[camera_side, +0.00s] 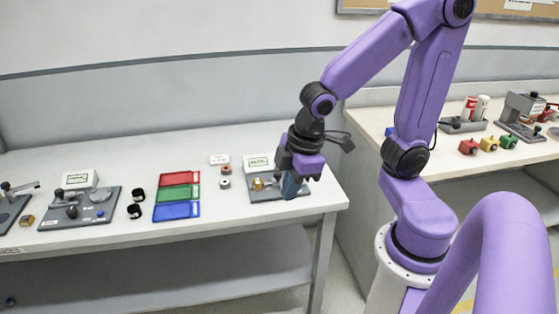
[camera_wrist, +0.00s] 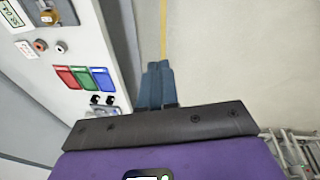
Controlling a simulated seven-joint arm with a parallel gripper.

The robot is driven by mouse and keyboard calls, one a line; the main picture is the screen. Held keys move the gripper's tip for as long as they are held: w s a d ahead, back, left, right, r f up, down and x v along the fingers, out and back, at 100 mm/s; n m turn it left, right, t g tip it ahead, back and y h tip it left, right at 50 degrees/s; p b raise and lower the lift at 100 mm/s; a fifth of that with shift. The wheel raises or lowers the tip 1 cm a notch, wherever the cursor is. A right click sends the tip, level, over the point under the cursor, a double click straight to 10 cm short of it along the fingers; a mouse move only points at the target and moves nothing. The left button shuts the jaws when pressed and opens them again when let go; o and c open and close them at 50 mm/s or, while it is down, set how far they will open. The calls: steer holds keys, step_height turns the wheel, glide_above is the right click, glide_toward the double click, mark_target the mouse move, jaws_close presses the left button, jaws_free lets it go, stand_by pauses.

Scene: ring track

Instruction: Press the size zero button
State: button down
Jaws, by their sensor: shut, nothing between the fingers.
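My gripper (camera_side: 291,186) is shut and empty, with its blue-grey fingers pointing down over the right end of the white bench. Its fingers also show shut in the wrist view (camera_wrist: 157,84), beyond the bench edge in that picture. A grey gauge plate (camera_side: 262,196) with a white display box (camera_side: 259,161) lies behind and left of my gripper, partly hidden by it. A brass-coloured part (camera_side: 258,184) sits on that plate, and it shows in the wrist view (camera_wrist: 49,17). I cannot make out a button labelled size zero.
Red (camera_side: 180,177), green (camera_side: 177,193) and blue (camera_side: 177,210) trays lie mid-bench. Two small round parts (camera_side: 226,171) sit beside a white label card (camera_side: 220,159). Black rings (camera_side: 137,194) and another gauge plate (camera_side: 80,208) lie left. The bench's right edge (camera_side: 343,190) is close.

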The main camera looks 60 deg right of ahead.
steer(key=w+d+f+m+t+h, duration=0.1)
steer(key=w+d+t, duration=0.1)
steer(key=w+d, duration=0.6)
steer(key=w+d+f+m+t, duration=0.15)
steer(key=w+d, duration=0.35)
steer(key=w, duration=0.7)
steer(key=w+d+f+t, duration=0.1)
steer(key=w+d+f, duration=0.1)
steer(key=d, duration=0.9)
steer(key=w+d+f+t, duration=0.2)
steer(key=d+f, duration=0.1)
steer(key=d, duration=0.8)
steer(key=shift+d+f, duration=0.2)
steer(key=shift+f, duration=0.1)
steer(key=shift+w+t, duration=0.1)
steer(key=shift+t, duration=0.15)
steer(key=shift+f, duration=0.1)
steer(key=shift+f, duration=4.3)
steer(key=shift+f, duration=0.15)
steer(key=shift+f, duration=0.3)
